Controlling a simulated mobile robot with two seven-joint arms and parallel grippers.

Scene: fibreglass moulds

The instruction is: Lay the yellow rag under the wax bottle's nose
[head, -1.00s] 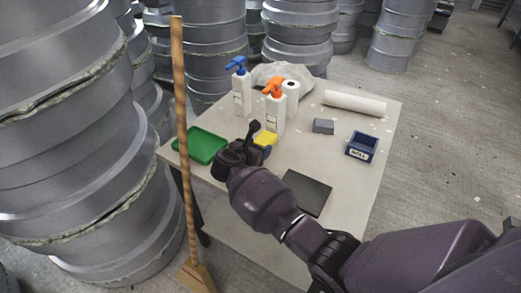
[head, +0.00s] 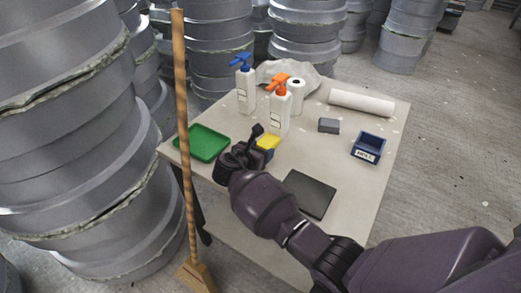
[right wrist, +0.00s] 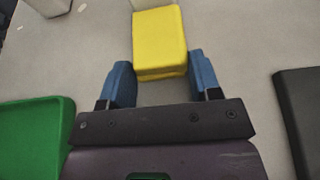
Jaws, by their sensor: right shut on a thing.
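The folded yellow rag (head: 268,142) is between the blue fingers of my right gripper (head: 262,154), which is shut on it. In the right wrist view the rag (right wrist: 160,40) sticks out beyond the fingertips (right wrist: 162,78). It is at or just above the table top; I cannot tell which. A white bottle with an orange pump head (head: 280,107) stands upright just behind the rag. A similar bottle with a blue head (head: 245,86) stands behind to its left. Their labels are too small to read, so I cannot tell which holds wax. My left gripper is not in view.
On the table (head: 352,187) are a green tray (head: 202,143) left of my gripper, a dark flat slab (head: 309,194), a grey block (head: 329,125), a blue bin (head: 368,147) and white rolls. A broom (head: 183,130) stands at the left edge. The table's right front is clear.

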